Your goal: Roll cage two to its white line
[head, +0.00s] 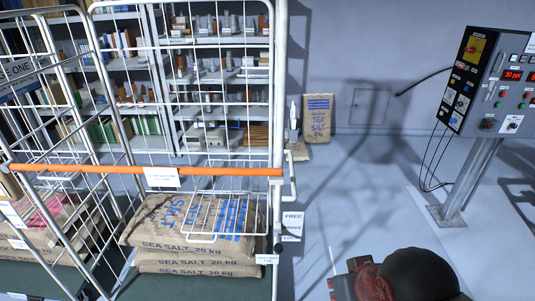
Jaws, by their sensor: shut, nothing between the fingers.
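A white wire roll cage (281,100) fills the left and middle of the head view, with an orange bar (225,171) across its front. Stacked sea salt sacks (195,268) lie on its dark green base. I cannot read a number on this cage, so I cannot tell whether it is cage two. My gripper (338,286) shows partly at the bottom, beside my dark red and black wrist. It is shut and empty, right of the cage and apart from it.
A sign ending in "ONE" (18,78) hangs at the far left. Shelves (165,103) stand behind the cage. A sea salt sack (317,118) leans against the back wall. A control panel (495,85) stands on a post (467,185) at right. Floor between cage and post looks clear.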

